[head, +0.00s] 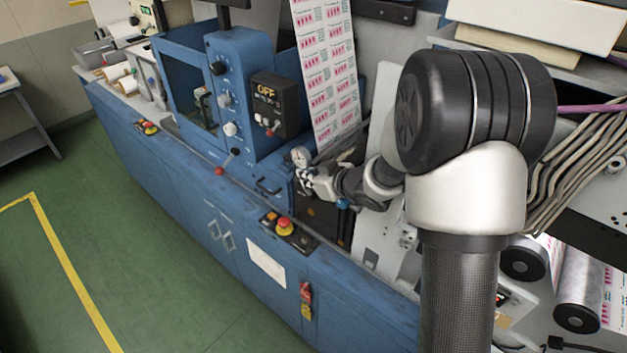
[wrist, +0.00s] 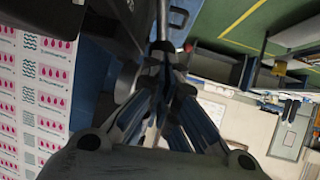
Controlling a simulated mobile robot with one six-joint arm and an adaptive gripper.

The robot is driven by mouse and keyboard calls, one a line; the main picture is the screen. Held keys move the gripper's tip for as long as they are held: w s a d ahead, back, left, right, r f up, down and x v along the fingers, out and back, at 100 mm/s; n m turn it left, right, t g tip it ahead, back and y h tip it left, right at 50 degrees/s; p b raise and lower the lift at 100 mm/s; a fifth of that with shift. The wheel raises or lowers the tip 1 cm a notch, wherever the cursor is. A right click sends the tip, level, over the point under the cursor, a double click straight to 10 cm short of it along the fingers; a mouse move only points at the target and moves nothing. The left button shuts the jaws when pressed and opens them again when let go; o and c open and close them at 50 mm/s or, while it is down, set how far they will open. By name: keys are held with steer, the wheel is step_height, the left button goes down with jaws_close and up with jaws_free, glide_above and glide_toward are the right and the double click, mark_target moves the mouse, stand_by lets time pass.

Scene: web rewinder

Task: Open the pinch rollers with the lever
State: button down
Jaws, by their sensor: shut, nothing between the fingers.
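My gripper (head: 304,178) is in front of the blue machine, just below the printed web. It also shows in the wrist view (wrist: 166,62), with its fingers together and empty. A short lever with a red ball end (head: 220,171) sticks out of the machine front, left of my gripper and apart from it. In the wrist view a grey metal bar (wrist: 162,22) lies just beyond my fingertips; contact cannot be told. The pinch rollers are not clearly visible.
The printed web (head: 328,70) runs down behind my gripper; it fills the left of the wrist view (wrist: 38,85). A round gauge (head: 300,156) is close to my gripper. A red emergency button (head: 285,225) sits on the ledge below. Green floor (head: 130,230) is clear at left.

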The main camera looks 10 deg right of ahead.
steer(key=shift+r+p, duration=0.1)
steer(key=shift+p, duration=0.25)
steer(key=shift+w+a+g+h+p, duration=0.3)
steer(key=shift+w+a+g+p, duration=0.45)
steer(key=shift+p, duration=1.3)
steer(key=shift+w+d+t, duration=0.15)
steer(key=shift+t, duration=0.1)
